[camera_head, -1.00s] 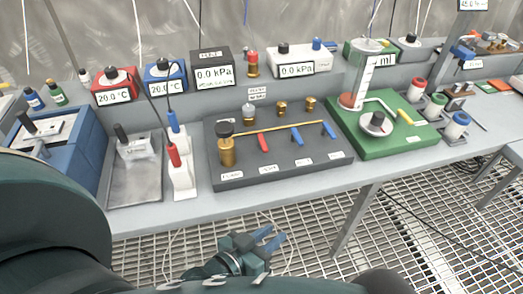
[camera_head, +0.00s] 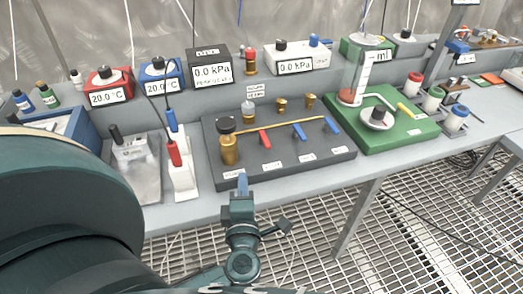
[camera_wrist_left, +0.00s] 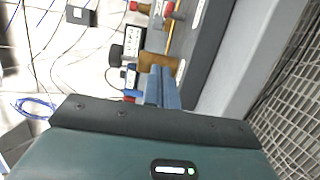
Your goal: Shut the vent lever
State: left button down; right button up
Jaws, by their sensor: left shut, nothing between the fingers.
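A dark valve panel (camera_head: 335,157) on the bench carries a red lever (camera_head: 265,139) and two blue levers (camera_head: 299,131) (camera_head: 332,124) along a brass pipe. The labels at its front edge are too small to read, so I cannot tell which lever is the vent. A brass cylinder with a black knob (camera_head: 229,148) stands at the panel's left end. My left gripper (camera_head: 242,181) is shut and empty in front of the panel's front edge, below the red lever. In the left wrist view its blue fingers (camera_wrist_left: 161,86) point toward the brass cylinder (camera_wrist_left: 160,62).
A white stand with red and blue handles (camera_head: 184,178) and a metal tray (camera_head: 138,180) are left of the panel. A green base with a clear cylinder (camera_head: 400,137) is at the right. Gauge boxes (camera_head: 211,66) stand behind. Grating floor lies in front.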

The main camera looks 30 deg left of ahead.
aim_at(265, 143)
pick_arm(q)
jog(key=shift+w+a, duration=0.15)
jog(key=shift+w, duration=0.1)
jog(key=p+x, duration=0.1)
jog(key=x, duration=0.8)
jog(key=shift+w+a+r, duration=0.1)
jog(key=shift+w, duration=0.05)
jog(key=w+d, duration=0.2)
jog(key=shift+w, duration=0.35)
jog(key=shift+w+d, duration=0.25)
jog(key=shift+d, duration=0.05)
pick_arm(e)
jog(key=shift+w+d+r+h, duration=0.1)
jog(key=shift+d+h, duration=0.15)
jog(key=shift+h, duration=0.05)
jog(key=shift+d, duration=0.1)
